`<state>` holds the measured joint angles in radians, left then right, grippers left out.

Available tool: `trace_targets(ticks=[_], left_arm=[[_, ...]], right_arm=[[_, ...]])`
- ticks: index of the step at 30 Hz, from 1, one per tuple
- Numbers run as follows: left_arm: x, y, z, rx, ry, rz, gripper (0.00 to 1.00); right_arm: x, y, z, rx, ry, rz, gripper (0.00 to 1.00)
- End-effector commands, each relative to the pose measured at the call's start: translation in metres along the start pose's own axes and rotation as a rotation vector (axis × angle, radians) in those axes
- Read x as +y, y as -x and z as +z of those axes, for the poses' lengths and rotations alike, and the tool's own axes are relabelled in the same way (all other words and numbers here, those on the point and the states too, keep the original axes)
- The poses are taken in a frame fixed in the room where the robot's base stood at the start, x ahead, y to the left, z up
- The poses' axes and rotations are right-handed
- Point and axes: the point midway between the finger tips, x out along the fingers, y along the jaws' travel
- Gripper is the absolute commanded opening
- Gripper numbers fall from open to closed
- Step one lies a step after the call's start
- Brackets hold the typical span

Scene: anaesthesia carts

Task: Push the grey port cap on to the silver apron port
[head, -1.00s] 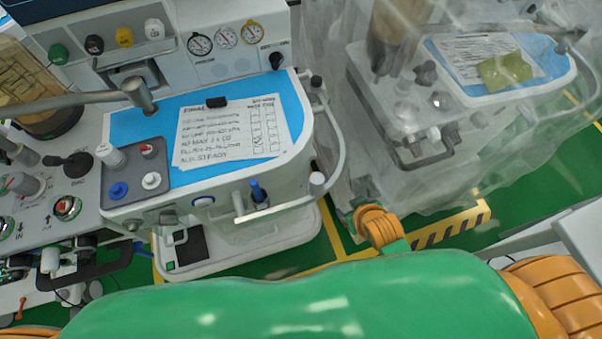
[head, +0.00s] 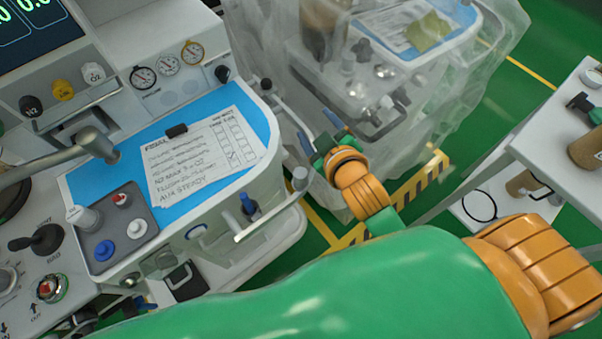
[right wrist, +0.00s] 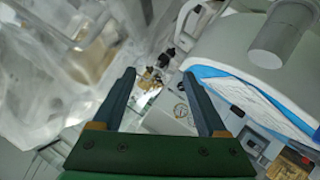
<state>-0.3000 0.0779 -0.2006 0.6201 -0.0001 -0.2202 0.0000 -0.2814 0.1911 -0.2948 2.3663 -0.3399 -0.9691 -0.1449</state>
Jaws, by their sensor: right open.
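A small grey tray (head: 117,265) on the blue-topped cart holds several caps. A tall pale grey one (head: 84,218) stands at its left, but I cannot tell for sure that it is the grey port cap. My right gripper (head: 320,132) is open and empty, right of the cart and apart from tray and ports. In the right wrist view its two fingers (right wrist: 160,75) are spread with nothing between them. My left gripper is out of view.
A plastic-draped second cart (head: 440,110) stands behind the gripper. A white table (head: 560,140) is at right. Green floor lies between.

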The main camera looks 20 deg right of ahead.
Motion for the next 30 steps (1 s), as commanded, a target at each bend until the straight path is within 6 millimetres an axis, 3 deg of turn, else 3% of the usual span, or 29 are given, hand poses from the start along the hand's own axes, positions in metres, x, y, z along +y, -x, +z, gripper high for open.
trace_targets(ticks=[4,7,10,11,12,14,15,17,18,20,21,22,24,27,30], left_arm=[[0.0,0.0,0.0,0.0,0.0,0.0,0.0],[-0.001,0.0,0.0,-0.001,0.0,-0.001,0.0],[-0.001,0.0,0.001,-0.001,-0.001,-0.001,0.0],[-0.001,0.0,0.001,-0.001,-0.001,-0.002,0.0],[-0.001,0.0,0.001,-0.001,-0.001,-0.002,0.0],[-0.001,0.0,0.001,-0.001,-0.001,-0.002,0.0],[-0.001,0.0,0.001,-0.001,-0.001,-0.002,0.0],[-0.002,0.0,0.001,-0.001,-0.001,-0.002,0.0],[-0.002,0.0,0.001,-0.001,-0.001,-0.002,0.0],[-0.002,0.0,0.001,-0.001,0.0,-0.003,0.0],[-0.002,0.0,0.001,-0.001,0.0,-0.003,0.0],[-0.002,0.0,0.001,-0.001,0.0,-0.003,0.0],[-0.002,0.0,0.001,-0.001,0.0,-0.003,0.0],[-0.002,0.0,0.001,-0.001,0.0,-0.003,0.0],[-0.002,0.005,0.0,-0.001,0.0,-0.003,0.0]], right_arm=[[0.02,-0.001,-0.077,0.291,0.182,0.128,0.76],[0.025,0.018,-0.147,0.565,0.375,0.251,0.76],[0.006,0.067,-0.227,0.948,0.674,0.416,0.76],[-0.009,0.089,-0.249,1.092,0.798,0.476,0.76],[-0.039,0.123,-0.269,1.311,0.999,0.562,0.76],[-0.1,0.166,-0.269,1.66,1.353,0.674,0.76],[-0.139,0.18,-0.246,1.883,1.606,0.715,0.76],[-0.182,0.174,-0.189,2.195,2.012,0.701,0.76],[-0.191,0.154,-0.144,-2.073,-1.998,-0.539,0.76],[-0.177,0.116,-0.087,-1.781,-1.839,-0.27,0.76],[-0.157,0.094,-0.059,-1.632,-1.753,-0.115,0.76],[-0.14,0.08,-0.043,-1.539,-1.699,-0.016,0.76],[-0.102,0.057,-0.018,-1.381,-1.604,0.17,0.76],[-0.066,0.044,-0.004,-1.264,-1.53,0.32,0.76],[-0.059,0.039,0.005,-1.235,-1.506,0.367,0.76]])
